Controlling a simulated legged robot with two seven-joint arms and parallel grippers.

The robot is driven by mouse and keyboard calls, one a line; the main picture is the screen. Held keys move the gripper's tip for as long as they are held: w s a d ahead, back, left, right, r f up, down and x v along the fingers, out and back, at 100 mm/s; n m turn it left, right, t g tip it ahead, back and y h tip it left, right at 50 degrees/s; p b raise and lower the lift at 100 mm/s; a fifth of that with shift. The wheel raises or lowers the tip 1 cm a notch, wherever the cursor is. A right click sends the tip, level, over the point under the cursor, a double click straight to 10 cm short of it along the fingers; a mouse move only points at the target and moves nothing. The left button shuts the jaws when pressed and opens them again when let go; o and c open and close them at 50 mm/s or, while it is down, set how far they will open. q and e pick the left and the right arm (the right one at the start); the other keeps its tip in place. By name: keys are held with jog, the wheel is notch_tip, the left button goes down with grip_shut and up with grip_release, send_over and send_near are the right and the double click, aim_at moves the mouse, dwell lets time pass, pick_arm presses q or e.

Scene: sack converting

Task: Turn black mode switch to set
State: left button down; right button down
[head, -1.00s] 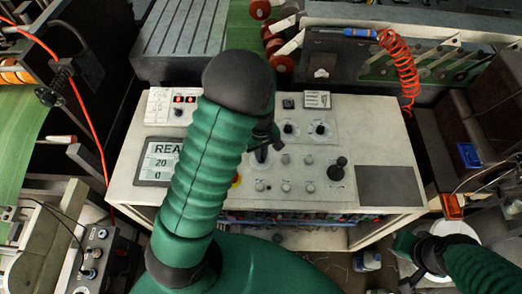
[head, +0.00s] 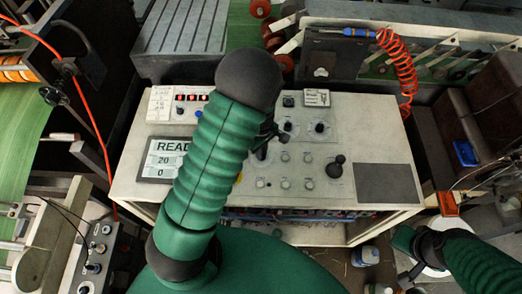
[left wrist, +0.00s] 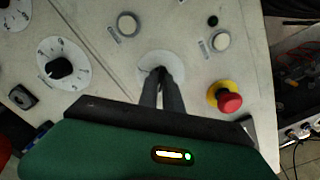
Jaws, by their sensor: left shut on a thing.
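The control panel (head: 330,190) has a pale top with several knobs and buttons. My left gripper (left wrist: 162,78) is shut on the black mode switch, its fingers close together over a round white dial plate (left wrist: 148,62) in the left wrist view. The fingers hide the switch itself, so its pointing direction cannot be told. In the head view my left gripper (head: 264,140) is partly hidden behind my green arm. My right gripper (head: 411,243) is low at the right, away from the panel, and its jaws are not clear.
A red emergency button (left wrist: 230,102) on a yellow base stands right of the gripper. Another black knob (left wrist: 60,68) with a scale is at left. White buttons (left wrist: 128,24) lie beyond. A black joystick (head: 335,168) and display (head: 160,160) are also on the panel.

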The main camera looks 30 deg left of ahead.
pick_arm(q)
jog(key=c, duration=1.5)
grip_release()
jog(key=shift+d, duration=0.1)
jog(key=shift+r, duration=0.1)
notch_tip(320, 180, up, 16)
jog(key=shift+w+r+b, duration=0.15)
jog(key=shift+r+b, duration=0.1)
jog(key=shift+b, duration=0.2)
